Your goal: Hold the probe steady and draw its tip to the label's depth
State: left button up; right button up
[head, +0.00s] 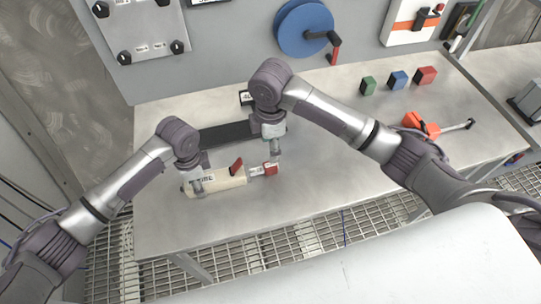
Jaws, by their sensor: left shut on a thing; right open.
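The probe (226,182) lies on the steel bench as a cream body with partly covered dark lettering and a red piece on top. A thin tip section with a small white marking and a red end block (270,169) extends from its right end. My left gripper (196,184) is shut on the left part of the probe body. My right gripper (275,152) is open, just above the red end block; I cannot tell whether it touches. A small dark label (246,97) with white characters stands behind, partly hidden by my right arm; its text is unreadable.
A dark flat strip (225,134) lies behind the probe. Green (368,85), blue (398,80) and red (426,75) blocks stand at the back right, near an orange tool (421,125) with a rod. A blue reel (304,27) hangs on the wall. The bench's front middle is clear.

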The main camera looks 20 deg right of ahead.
notch_tip(320, 180, up, 2)
jog(key=shift+r, duration=0.15)
dwell(0.3)
pick_arm(q)
jog(key=o, duration=1.4)
jog(key=shift+c, duration=0.2)
